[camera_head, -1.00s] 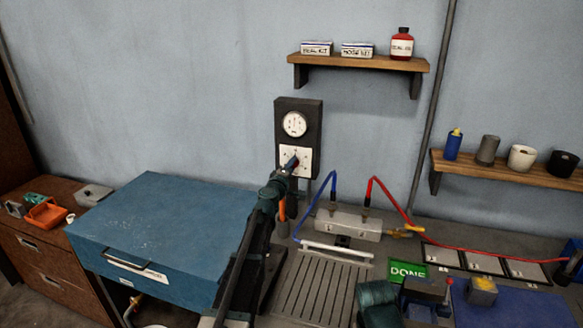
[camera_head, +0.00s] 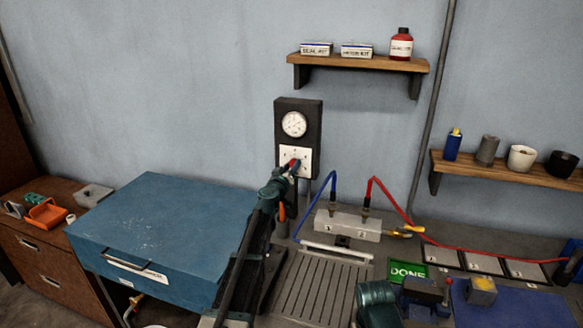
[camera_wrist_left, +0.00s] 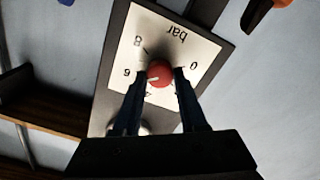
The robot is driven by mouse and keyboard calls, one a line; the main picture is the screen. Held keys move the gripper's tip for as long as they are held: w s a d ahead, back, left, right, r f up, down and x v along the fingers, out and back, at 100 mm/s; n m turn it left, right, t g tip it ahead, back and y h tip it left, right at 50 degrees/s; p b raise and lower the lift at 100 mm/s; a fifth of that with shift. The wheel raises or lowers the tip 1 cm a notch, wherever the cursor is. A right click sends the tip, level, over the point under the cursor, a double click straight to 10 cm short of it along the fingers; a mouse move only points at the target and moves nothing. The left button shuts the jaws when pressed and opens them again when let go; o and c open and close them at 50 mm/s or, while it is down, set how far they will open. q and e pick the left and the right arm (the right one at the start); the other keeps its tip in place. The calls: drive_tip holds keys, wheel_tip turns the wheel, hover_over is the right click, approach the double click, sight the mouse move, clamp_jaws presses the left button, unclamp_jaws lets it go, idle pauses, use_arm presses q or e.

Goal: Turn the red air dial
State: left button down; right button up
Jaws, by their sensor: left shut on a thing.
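The red air dial (camera_wrist_left: 159,74) sits on a white plate (camera_wrist_left: 190,45) marked with numbers and "bar". In the left wrist view its pale pointer mark aims left, near the 6. My left gripper (camera_wrist_left: 160,80) is shut on the dial, one finger on each side of it. In the head view the gripper (camera_head: 294,167) reaches up to the plate below a round gauge (camera_head: 294,124), both on a dark wall panel (camera_head: 313,112). Only a bit of the red dial (camera_head: 296,162) shows there. My right arm shows at the bottom right, but its fingers cannot be made out.
A blue lidded box (camera_head: 170,220) stands left of my left arm. A grey block (camera_head: 348,224) with blue and red hoses lies right of the panel. A slotted tray (camera_head: 318,290) lies in front of it. Shelves (camera_head: 355,61) hang above and at the right (camera_head: 500,168).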

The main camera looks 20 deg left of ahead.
use_arm(q)
drive_tip(key=shift+s+d+m, duration=0.1)
drive_tip(key=shift+m, duration=0.5)
drive_tip(key=shift+c, duration=2.2)
unclamp_jaws()
drive_tip(key=s, duration=1.3)
drive_tip(key=shift+s+a, duration=0.3)
drive_tip(key=shift+s, duration=0.05)
drive_tip(key=shift+d, duration=0.1)
